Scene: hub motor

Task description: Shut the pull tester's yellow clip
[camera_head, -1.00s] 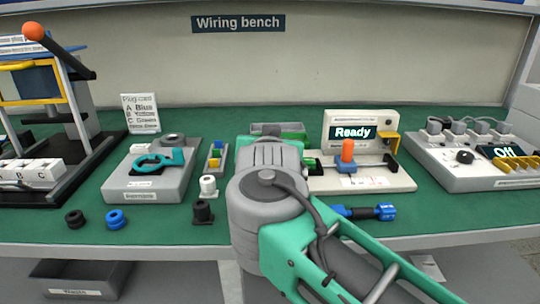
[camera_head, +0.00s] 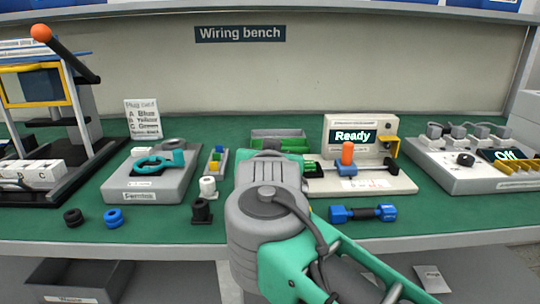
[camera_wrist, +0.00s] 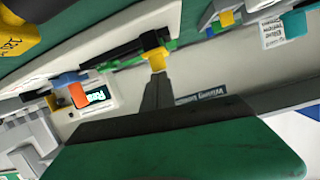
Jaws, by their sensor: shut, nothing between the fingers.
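The pull tester (camera_head: 360,185) is a pale device with an orange knob (camera_head: 347,153) and a screen (camera_head: 352,135) reading "Ready". In the wrist view, a yellow clip (camera_wrist: 154,59) sits by the black and green holder at one end of the tester. My gripper (camera_wrist: 156,78) is shut and empty, its dark fingertips at the yellow clip, touching it or just in front of it. I cannot tell whether the clip is fully down. In the head view my wrist hides the fingers and most of that end of the tester.
A blue-ended tool (camera_head: 362,213) lies in front of the tester. A green tray (camera_head: 278,134) stands behind my wrist. Left are black and white plugs (camera_head: 202,210) and a grey fixture (camera_head: 150,188) with a teal tool. A socket unit (camera_head: 450,175) reading "Off" stands right.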

